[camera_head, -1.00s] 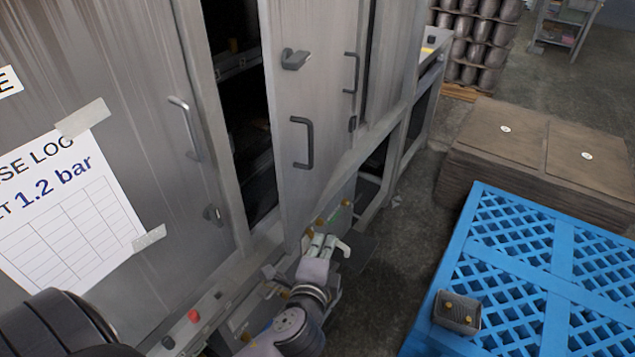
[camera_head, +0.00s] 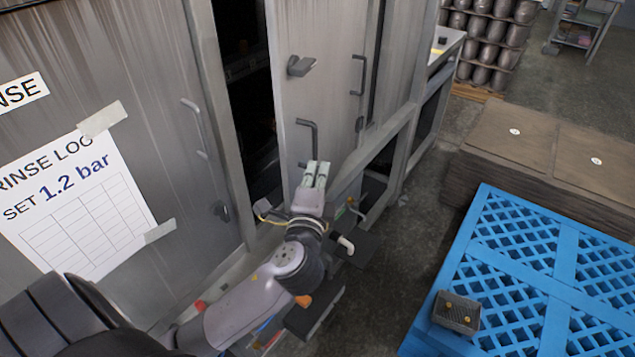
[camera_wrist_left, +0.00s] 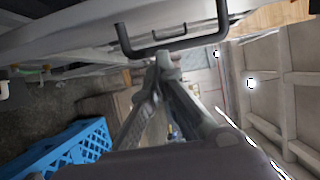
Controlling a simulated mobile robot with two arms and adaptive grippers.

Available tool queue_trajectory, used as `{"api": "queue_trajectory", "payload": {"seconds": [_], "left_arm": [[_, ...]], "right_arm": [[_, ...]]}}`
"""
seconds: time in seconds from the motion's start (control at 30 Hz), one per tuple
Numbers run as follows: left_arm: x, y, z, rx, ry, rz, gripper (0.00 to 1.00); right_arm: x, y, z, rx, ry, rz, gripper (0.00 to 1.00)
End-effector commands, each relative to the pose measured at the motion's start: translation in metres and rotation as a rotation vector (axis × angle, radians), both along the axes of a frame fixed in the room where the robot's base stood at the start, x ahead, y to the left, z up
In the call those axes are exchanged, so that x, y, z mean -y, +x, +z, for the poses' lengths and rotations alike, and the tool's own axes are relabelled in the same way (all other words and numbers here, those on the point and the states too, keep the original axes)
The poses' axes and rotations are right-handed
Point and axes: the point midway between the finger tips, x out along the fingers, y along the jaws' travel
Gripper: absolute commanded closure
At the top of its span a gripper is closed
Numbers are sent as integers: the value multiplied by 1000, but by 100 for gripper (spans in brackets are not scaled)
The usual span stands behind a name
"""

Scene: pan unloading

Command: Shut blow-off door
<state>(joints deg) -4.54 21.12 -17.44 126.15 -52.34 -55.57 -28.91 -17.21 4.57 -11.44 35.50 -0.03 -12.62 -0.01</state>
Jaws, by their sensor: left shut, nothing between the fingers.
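The blow-off door (camera_head: 328,90) is a grey metal panel standing partly open, with a dark gap along its left edge. It has a bar handle (camera_head: 312,126) at mid-height and a latch lever (camera_head: 299,66) above. My left gripper (camera_head: 317,167) is shut and empty, fingers pointing up, in front of the door's lower part just below the bar handle. In the left wrist view, the bar handle (camera_wrist_left: 171,48) crosses just beyond the shut fingertips. I cannot tell whether they touch it. My right gripper is not in view.
A closed cabinet door with a taped rinse log (camera_head: 75,205) stands at the left. A blue pallet (camera_head: 520,235) with a small grey box (camera_head: 456,313) on it is at the lower right. Stacked brown sheets (camera_head: 560,150) lie behind it.

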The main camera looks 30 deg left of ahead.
Motion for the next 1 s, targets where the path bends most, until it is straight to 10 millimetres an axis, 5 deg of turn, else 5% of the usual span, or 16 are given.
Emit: {"api": "queue_trajectory", "payload": {"seconds": [0.23, 0.67, 1.0], "left_arm": [[-28, -7, -1, -4, 2, -1, 100], [-32, -8, -2, -4, 2, -1, 100], [-95, -16, -4, -8, 5, 3, 100]], "right_arm": [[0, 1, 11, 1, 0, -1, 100], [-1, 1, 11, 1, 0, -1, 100], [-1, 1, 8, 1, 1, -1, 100]]}}
